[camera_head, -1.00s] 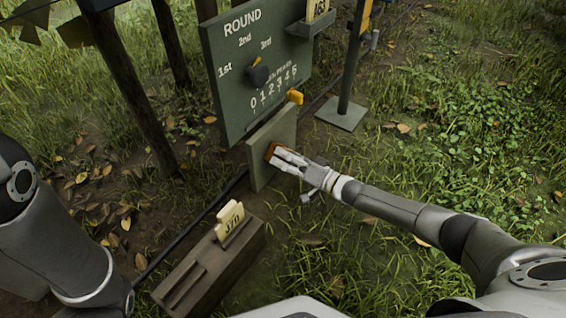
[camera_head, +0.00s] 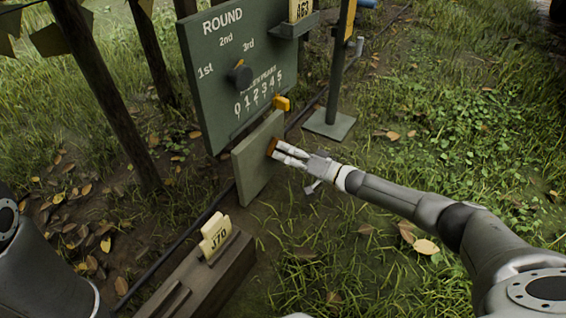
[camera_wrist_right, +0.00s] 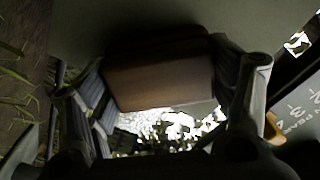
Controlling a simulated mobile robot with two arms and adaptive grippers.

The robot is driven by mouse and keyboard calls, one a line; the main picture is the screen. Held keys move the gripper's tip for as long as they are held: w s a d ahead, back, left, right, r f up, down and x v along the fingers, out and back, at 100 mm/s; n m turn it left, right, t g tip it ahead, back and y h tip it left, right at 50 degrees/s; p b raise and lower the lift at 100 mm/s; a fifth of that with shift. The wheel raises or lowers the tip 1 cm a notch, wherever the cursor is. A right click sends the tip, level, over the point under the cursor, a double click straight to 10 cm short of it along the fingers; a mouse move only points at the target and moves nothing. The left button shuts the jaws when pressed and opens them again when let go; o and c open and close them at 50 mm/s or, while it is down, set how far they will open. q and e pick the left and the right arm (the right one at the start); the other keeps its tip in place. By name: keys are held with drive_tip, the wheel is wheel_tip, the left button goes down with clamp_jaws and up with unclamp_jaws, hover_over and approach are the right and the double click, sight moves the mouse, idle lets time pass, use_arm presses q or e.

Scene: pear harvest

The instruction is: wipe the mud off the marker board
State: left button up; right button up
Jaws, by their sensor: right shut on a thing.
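The marker board (camera_head: 250,166) is a small plain grey-green board standing below the large green round panel. My right gripper (camera_head: 281,150) is shut on a brown block (camera_head: 271,146), which sits at the upper right part of the board's face and appears to touch it. In the right wrist view, the brown block (camera_wrist_right: 158,75) sits between the two fingers, against a grey surface (camera_wrist_right: 110,22). I cannot make out mud on the board; the block hides part of its face. My left gripper is not in view; only my left arm shows at the lower left.
The green panel (camera_head: 215,95) has a dark knob, numbers and a yellow pointer (camera_head: 282,103). A wooden box (camera_head: 235,262) with cream tags (camera_head: 216,238) stands on the ground in front. A post on a square base (camera_head: 330,124) stands behind. Grass to the right is open.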

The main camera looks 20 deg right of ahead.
drive_tip(key=shift+w+d, duration=0.25)
drive_tip(key=shift+d, duration=0.05)
drive_tip(key=shift+r, duration=0.15)
drive_tip(key=shift+s+a+p, duration=0.7)
drive_tip(key=shift+a+p, duration=0.25)
drive_tip(key=shift+p, duration=0.25)
drive_tip(key=shift+s+a+p, duration=0.5)
drive_tip(key=shift+a, duration=0.25)
drive_tip(key=shift+s+a+p, duration=0.95)
drive_tip(key=shift+a+p, duration=0.15)
drive_tip(key=shift+p, duration=0.1)
drive_tip(key=shift+s+a+p, duration=0.4)
drive_tip(key=shift+s+a, duration=0.05)
drive_tip(key=shift+a, duration=0.15)
drive_tip(key=shift+s+a+p, duration=0.85)
drive_tip(key=shift+a+p, duration=0.1)
drive_tip(key=shift+a, duration=0.1)
drive_tip(key=shift+s+a, duration=0.3)
drive_tip(key=shift+a, duration=0.05)
